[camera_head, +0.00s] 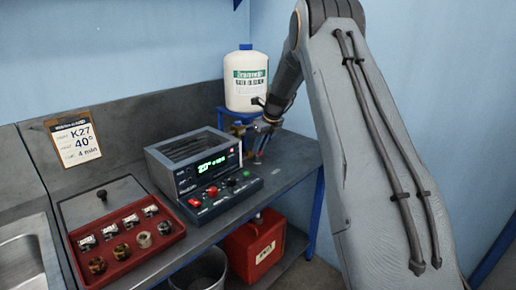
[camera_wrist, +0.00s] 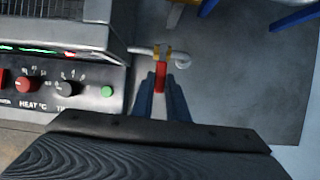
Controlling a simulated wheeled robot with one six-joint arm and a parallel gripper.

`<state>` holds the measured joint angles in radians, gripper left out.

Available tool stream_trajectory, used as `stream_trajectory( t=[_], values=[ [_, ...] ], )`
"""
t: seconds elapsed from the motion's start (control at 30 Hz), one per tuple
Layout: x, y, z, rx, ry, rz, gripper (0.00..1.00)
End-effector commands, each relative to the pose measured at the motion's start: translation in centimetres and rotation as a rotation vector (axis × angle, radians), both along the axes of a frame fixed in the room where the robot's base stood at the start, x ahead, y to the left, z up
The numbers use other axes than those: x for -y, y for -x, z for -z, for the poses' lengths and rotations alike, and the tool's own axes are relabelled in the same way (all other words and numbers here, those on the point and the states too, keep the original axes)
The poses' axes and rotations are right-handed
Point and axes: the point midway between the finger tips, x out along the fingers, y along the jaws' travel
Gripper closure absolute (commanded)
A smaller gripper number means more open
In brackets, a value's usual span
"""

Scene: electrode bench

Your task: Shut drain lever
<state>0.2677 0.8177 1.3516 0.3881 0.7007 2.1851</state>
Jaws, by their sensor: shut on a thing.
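The red drain lever (camera_wrist: 160,76) lies between the fingers of my gripper (camera_wrist: 163,92) in the wrist view. My gripper is shut on it. The lever joins a brass-coloured valve (camera_wrist: 164,50) on a pale pipe (camera_wrist: 143,51) that comes from the side of the bath unit. In the picture the lever points down, across the line of the pipe. In the head view my gripper (camera_head: 257,140) is at the right end of the bath unit (camera_head: 200,165), and the lever is too small and covered to make out clearly.
A white jug (camera_head: 246,85) stands on a blue stand behind my gripper. The control panel with knobs and a green button (camera_wrist: 107,91) is close on the left. A red tray (camera_head: 125,262) of small jars is farther left. A red can (camera_head: 253,248) stands below the bench.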

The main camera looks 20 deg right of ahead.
Motion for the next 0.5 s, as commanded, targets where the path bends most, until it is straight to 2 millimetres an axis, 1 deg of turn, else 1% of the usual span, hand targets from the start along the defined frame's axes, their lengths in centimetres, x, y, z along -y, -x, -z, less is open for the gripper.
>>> stream_trajectory(
  t=[0.07, 0.1, 0.17, 0.2, 0.5],
  values=[
    [0.22, 0.12, 0.03, -0.002, 0.001, 0.002, 1.00],
    [0.21, 0.12, 0.04, -0.002, 0.001, 0.002, 0.80],
    [0.14, 0.10, 0.03, -0.002, 0.000, 0.001, 0.70],
    [0.09, 0.08, 0.03, -0.002, 0.000, 0.001, 0.67],
    [-0.02, 0.05, -0.12, 0.000, 0.000, -0.001, 0.67]
  ],
)
